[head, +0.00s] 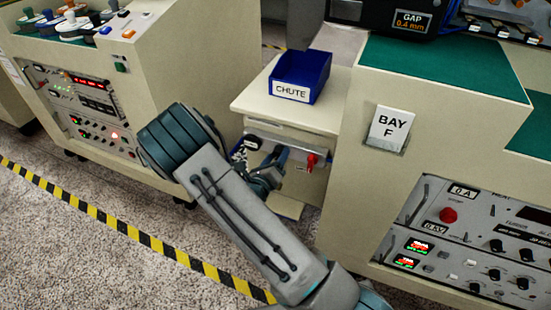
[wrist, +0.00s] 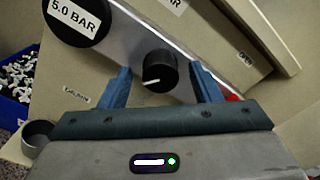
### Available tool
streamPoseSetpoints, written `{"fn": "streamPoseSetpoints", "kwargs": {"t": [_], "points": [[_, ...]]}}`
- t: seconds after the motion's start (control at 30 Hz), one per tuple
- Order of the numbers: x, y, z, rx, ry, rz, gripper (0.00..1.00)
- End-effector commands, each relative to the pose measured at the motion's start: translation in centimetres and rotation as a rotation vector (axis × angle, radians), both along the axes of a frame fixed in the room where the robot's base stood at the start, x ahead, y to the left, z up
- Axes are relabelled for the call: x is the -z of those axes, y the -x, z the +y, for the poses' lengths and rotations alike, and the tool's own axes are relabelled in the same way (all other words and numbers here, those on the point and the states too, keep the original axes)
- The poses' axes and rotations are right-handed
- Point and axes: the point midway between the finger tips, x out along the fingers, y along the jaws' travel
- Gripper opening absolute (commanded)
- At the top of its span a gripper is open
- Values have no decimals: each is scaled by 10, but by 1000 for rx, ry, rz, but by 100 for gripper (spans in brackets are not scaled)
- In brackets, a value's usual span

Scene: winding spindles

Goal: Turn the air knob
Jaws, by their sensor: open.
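The air knob (wrist: 158,71) is a round black knob with a white pointer line, on a grey metal bar in the wrist view. My gripper (wrist: 161,75) is open, with one blue finger on each side of the knob. Gaps show between the fingers and the knob, so neither appears to touch it. The white pointer lies nearly level in the picture. A black round gauge reading 5.0 BAR (wrist: 74,20) is at the upper left. In the head view my gripper (head: 268,168) is at the small cabinet's front, and I cannot make out the knob there.
A red handle (head: 311,162) is right of my gripper, its edge showing in the wrist view. A blue CHUTE bin (head: 299,77) stands on the cabinet above. The BAY F console (head: 357,165) is close on the right. Carpet (head: 60,235) is open at left.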

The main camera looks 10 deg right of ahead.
Motion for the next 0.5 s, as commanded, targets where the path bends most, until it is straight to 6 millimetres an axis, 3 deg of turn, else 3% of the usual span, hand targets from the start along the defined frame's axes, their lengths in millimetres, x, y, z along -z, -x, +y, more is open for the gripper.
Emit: {"fn": "streamPoseSetpoints", "kwargs": {"t": [0.13,0.3,0.5], "points": [[0,0,0,0,0,0,55],[0,0,0,0,0,0,12],[0,0,0,1,-31,-22,13]]}}
